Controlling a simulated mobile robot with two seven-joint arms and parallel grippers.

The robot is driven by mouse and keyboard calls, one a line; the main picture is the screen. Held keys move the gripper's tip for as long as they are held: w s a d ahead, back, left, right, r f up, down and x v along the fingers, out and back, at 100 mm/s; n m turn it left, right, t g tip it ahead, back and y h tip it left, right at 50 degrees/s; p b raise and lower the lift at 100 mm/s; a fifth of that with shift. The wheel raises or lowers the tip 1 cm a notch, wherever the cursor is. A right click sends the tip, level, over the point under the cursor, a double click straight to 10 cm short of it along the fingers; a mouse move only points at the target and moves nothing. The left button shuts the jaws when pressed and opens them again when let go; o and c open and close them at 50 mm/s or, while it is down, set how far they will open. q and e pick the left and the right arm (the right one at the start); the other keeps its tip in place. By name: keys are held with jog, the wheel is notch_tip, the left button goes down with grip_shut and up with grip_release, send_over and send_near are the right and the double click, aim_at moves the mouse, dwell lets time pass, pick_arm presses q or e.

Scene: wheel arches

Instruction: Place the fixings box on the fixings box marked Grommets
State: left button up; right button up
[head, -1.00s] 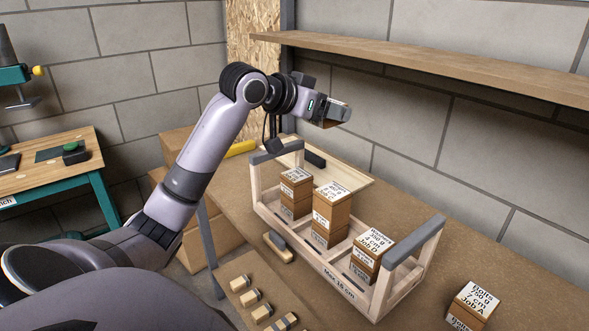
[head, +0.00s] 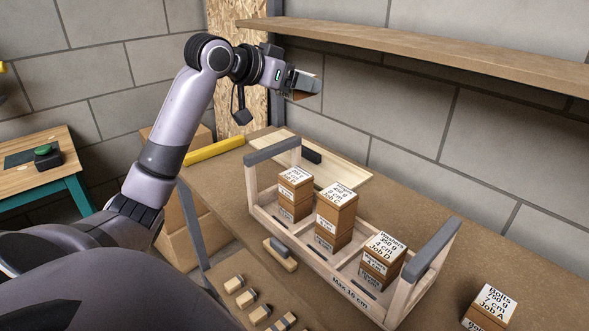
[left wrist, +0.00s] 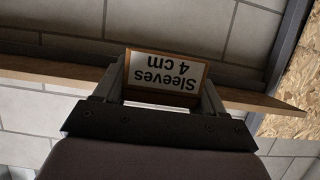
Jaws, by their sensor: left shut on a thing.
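My left gripper (head: 300,82) is shut on a small brown fixings box (left wrist: 160,87), high above the bench's back part. In the left wrist view its white label reads "Sleeves 4 cm", upside down. Below stands an open wooden tote (head: 345,291) with grey end posts, marked "Max 16 cm". It holds a left stack (head: 296,195), a taller middle stack (head: 335,220) and a right stack (head: 382,262) of labelled boxes. A box marked "Bolts 750 g 7 cm Job A" (head: 494,306) stands right of the tote. I cannot clearly read "Grommets" on any box. My right gripper is not in view.
A wooden shelf (head: 430,63) runs along the block wall beside the held box. A pale board (head: 335,180) lies behind the tote. A brush (head: 280,254) and several small blocks (head: 246,299) lie in front. A yellow object (head: 214,150) lies at the bench's left end.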

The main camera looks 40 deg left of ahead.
aim_at(294, 176)
pick_arm(q)
notch_tip(294, 176, down, 19)
jog(key=shift+f+b, duration=0.15)
jog(key=shift+b, duration=0.7)
jog(key=shift+f, duration=0.1)
jog(key=o, duration=1.1)
jog(key=shift+o, duration=0.2)
jog(key=shift+s, duration=0.3)
jog(key=d+v, duration=0.1)
jog(key=v, duration=1)
jog(key=shift+s+a+r, duration=0.15)
jog(key=shift+a+r, duration=0.2)
jog(key=shift+a, duration=0.1)
